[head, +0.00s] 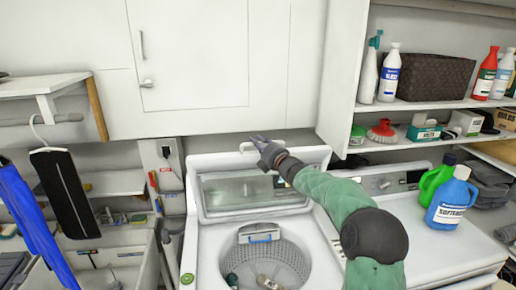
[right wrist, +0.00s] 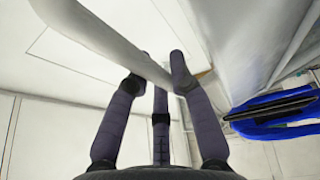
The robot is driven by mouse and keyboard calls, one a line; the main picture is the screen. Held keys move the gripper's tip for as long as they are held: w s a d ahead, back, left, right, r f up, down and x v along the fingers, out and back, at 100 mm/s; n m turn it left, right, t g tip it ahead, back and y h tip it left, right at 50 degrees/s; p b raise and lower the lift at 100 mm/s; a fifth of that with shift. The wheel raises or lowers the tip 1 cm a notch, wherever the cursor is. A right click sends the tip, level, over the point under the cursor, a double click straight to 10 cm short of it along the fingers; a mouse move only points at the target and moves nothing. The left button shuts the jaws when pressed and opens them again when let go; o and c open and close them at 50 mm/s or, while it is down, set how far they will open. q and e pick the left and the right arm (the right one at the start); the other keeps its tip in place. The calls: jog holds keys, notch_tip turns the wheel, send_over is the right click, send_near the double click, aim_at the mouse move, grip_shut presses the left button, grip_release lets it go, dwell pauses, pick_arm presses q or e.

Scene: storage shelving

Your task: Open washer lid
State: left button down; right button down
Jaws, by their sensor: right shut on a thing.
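The washer (head: 192,250) stands in the middle of the head view with its drum (head: 275,258) open to view. Its white lid (head: 193,185), with a glass window, stands raised at the back of the opening. My right gripper (head: 258,145) is at the lid's top edge, its arm reaching in from the lower right. In the right wrist view, the fingers (right wrist: 160,72) are shut on a white strip of the lid (right wrist: 105,40). A few small items lie in the drum. My left gripper is out of view.
A white cabinet (head: 195,60) hangs behind and above the lid, close to my right gripper. A second machine (head: 430,235) on the right carries a blue softener bottle (head: 452,200) and a green bottle (head: 435,178). Clothes hang at the left, including a blue garment (head: 30,210).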

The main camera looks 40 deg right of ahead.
jog(key=shift+f, duration=0.1)
jog(key=c, duration=1.1)
grip_release()
jog(key=shift+s, duration=0.1)
jog(key=s, duration=0.4)
jog(key=s+a, duration=0.1)
jog(key=s, duration=0.2)
jog(key=s+f, duration=0.1)
jog(key=s, duration=0.3)
jog(key=shift+s+a, duration=0.15)
jog(key=shift+s, duration=0.2)
